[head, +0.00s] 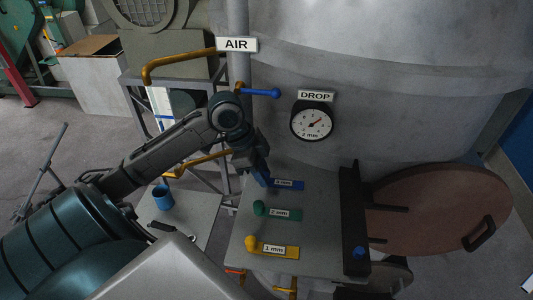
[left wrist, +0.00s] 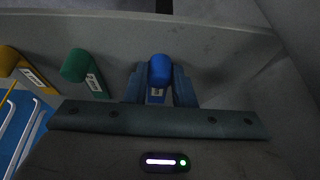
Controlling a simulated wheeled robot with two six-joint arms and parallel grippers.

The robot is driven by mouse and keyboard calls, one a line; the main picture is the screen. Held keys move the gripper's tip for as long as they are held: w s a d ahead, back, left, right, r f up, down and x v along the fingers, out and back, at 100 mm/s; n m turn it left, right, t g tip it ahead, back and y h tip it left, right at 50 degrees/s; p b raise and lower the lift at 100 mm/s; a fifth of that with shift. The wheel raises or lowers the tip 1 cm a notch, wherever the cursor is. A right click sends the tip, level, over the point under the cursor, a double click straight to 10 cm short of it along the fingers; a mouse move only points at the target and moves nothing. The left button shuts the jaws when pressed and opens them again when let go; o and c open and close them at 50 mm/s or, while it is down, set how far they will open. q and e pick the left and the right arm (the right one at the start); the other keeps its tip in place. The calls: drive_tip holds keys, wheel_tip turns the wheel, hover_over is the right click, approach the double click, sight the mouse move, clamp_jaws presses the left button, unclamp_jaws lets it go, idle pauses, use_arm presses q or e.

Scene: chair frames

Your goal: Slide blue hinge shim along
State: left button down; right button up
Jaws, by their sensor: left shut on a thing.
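The blue hinge shim (head: 288,184) lies on the grey bench top, at the far end of a row of shims. My left gripper (head: 262,178) reaches down to its left end and is shut on its knob. In the left wrist view the blue shim's round knob (left wrist: 159,70) sits between my two fingers, with its pale label partly showing below. The green shim (head: 283,214), marked 2 mm, and the yellow shim (head: 276,251), marked 1 mm, lie nearer, apart from the gripper. My right gripper is not in view.
A dark upright bar (head: 352,215) stands at the bench's right side, beside a round brown door (head: 440,205). A DROP dial (head: 312,122) and a blue-handled AIR valve (head: 262,92) are behind. A blue cup (head: 162,198) stands on a lower table at left.

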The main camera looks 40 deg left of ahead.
use_arm(q)
drive_tip(key=c, duration=1.4)
unclamp_jaws()
drive_tip(key=shift+o, duration=0.8)
drive_tip(key=shift+s+a, duration=0.15)
drive_tip(key=shift+a, duration=0.1)
drive_tip(key=shift+r, duration=0.1)
drive_tip(key=shift+a+r+b, duration=0.15)
drive_tip(key=shift+r+b, duration=0.15)
drive_tip(key=shift+r, duration=0.2)
drive_tip(key=b+v, duration=0.1)
drive_tip(key=v, duration=0.3)
drive_tip(key=shift+s+a+r, duration=0.2)
drive_tip(key=shift+s, duration=0.05)
drive_tip(key=shift+b+v, duration=2.3)
drive_tip(key=shift+v, duration=0.2)
